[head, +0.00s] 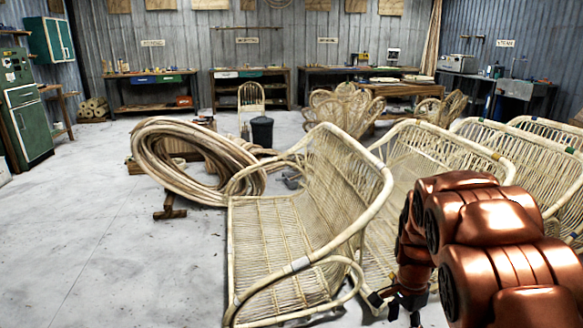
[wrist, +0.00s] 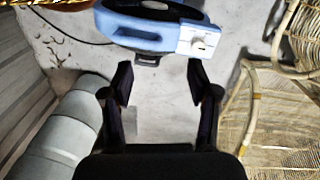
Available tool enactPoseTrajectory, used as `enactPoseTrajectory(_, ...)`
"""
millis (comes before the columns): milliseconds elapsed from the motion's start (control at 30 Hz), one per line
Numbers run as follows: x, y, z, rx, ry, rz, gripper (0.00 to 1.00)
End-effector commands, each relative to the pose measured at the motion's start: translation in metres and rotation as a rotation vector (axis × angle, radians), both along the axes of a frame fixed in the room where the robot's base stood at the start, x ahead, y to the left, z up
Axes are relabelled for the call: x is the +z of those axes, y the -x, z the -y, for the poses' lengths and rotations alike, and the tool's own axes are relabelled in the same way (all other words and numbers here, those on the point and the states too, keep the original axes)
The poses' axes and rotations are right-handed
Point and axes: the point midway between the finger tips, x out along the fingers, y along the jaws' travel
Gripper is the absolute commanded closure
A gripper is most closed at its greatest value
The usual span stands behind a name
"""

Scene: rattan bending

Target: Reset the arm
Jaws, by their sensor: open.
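My copper-coloured arm (head: 490,240) is folded at the lower right in the head view. My gripper (head: 396,307) hangs low beside the rattan seats, partly cut off by the frame's bottom edge. In the wrist view my gripper (wrist: 160,78) is open, with two dark fingers apart and only pale floor between them. It holds nothing. A blue object with a white block (wrist: 160,28) is just beyond the fingertips, apart from them. I cannot tell what it is.
Rattan seats (head: 275,240) stand close to my arm. A large rattan coil (head: 180,155) is at the centre left. Workbenches (head: 250,90) line the back wall. The floor (head: 80,240) at left is clear.

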Motion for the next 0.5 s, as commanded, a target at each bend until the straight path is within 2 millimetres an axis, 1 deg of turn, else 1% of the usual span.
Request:
enactPoseTrajectory(33, 0.009, 0.012, -0.006, 0.048, -0.004, -0.006, 0.41)
enactPoseTrajectory(167, 0.028, 0.043, -0.017, 0.176, -0.017, -0.025, 0.41)
enactPoseTrajectory(200, 0.034, 0.053, -0.021, 0.216, -0.022, -0.031, 0.41)
enactPoseTrajectory(367, 0.053, 0.093, -0.036, 0.380, -0.045, -0.050, 0.41)
enactPoseTrajectory(500, 0.066, 0.130, -0.048, 0.527, -0.068, -0.071, 0.41)
